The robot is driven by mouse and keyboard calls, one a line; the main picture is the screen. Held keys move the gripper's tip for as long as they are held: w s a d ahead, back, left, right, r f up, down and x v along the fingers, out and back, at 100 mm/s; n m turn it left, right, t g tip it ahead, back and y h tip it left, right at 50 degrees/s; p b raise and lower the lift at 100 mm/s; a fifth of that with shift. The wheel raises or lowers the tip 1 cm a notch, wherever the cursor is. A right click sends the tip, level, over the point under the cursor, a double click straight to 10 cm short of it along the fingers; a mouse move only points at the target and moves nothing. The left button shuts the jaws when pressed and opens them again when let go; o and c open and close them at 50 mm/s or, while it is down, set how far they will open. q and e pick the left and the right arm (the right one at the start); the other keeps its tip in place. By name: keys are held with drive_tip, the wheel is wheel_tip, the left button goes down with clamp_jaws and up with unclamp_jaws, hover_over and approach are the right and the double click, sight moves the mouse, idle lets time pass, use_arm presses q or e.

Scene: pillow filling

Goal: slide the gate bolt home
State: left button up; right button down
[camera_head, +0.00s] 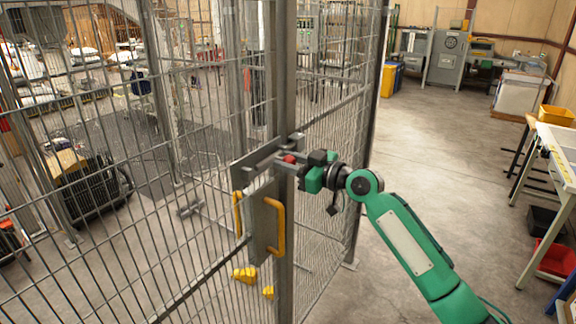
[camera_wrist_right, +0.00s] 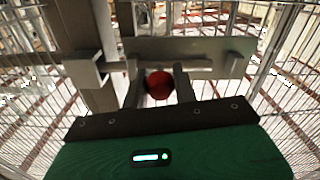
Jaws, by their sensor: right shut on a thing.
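The gate bolt is a grey metal bar on a flat plate (camera_head: 240,174) on the mesh gate. Its red knob (camera_head: 289,158) shows at my right gripper (camera_head: 284,162). In the right wrist view the knob (camera_wrist_right: 160,85) sits between the two fingers of my right gripper (camera_wrist_right: 159,84), which is shut on it. Behind the knob, the bolt bar (camera_wrist_right: 200,65) runs level across the plate. A bracket (camera_wrist_right: 85,68) stands at its left and another (camera_wrist_right: 235,64) at its right. I cannot tell whether the bar's end is inside the left bracket. My left gripper is not in view.
A yellow handle (camera_head: 275,228) is on the gate below the bolt. Mesh fence panels (camera_head: 120,200) fill the left side. The concrete floor (camera_head: 430,150) to the right is open. A workbench (camera_head: 558,150) stands at the far right.

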drive_tip(key=shift+w+d+r, duration=0.15)
drive_tip(key=c, duration=1.2)
unclamp_jaws()
drive_tip(key=shift+c, duration=0.2)
drive_tip(key=shift+o, duration=0.7)
drive_tip(key=shift+w+d, duration=0.1)
drive_tip(key=shift+s+d+f, duration=0.15)
drive_tip(key=shift+s+f, duration=0.05)
drive_tip(key=shift+s, duration=0.05)
drive_tip(key=b+v, duration=0.5)
drive_tip(key=v, duration=0.8)
